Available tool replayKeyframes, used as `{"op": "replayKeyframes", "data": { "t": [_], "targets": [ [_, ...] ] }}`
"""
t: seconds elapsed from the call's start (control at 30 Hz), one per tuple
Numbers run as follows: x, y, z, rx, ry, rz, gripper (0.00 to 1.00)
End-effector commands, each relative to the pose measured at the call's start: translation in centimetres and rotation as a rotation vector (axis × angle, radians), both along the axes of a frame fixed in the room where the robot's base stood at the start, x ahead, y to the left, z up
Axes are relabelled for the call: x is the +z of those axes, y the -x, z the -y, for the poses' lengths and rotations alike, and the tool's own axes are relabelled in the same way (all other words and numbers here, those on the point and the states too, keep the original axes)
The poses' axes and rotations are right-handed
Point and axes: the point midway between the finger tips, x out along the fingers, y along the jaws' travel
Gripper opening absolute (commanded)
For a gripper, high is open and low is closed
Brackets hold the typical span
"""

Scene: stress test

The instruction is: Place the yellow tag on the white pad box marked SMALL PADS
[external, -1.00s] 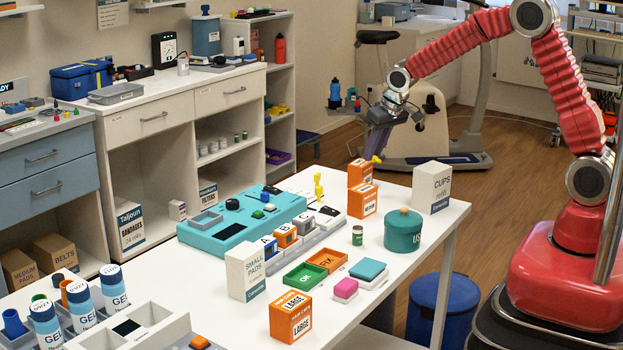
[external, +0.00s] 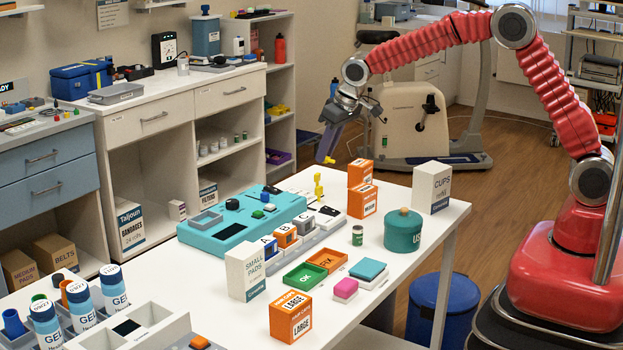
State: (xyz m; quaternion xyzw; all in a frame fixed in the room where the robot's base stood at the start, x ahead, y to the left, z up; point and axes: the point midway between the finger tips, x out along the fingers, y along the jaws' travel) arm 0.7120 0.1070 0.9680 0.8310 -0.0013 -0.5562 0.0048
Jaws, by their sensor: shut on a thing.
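The white pad box marked SMALL PADS (external: 246,272) stands upright at the front left part of the white table. Nothing lies on its top. My gripper (external: 328,156) is shut on the small yellow tag (external: 329,161), which shows at its tips. The gripper points down, raised, above the far side of the table. It is well behind and to the right of the pad box, apart from it. Another yellow piece (external: 318,186) stands on the table just below the gripper.
Stacked orange boxes (external: 362,190) and a white CUPS box (external: 431,187) stand at the right. A teal unit (external: 235,232), green and orange trays (external: 304,277), a teal canister (external: 403,230) and an orange LARGE box (external: 290,316) surround the middle. Bare table shows left of the pad box.

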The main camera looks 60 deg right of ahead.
Motion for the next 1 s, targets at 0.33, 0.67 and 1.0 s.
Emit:
{"op": "replayKeyframes", "data": {
  "t": [0.33, 0.67, 1.0],
  "targets": [
    [2.3, -1.3, -13.5, 0.217, 0.001, -0.001, 0.00],
    [4.3, 0.4, -25.9, 0.418, -0.002, -0.001, 0.00],
    [6.2, 5.0, -38.0, 0.627, -0.007, -0.003, 0.00]
  ]
}}
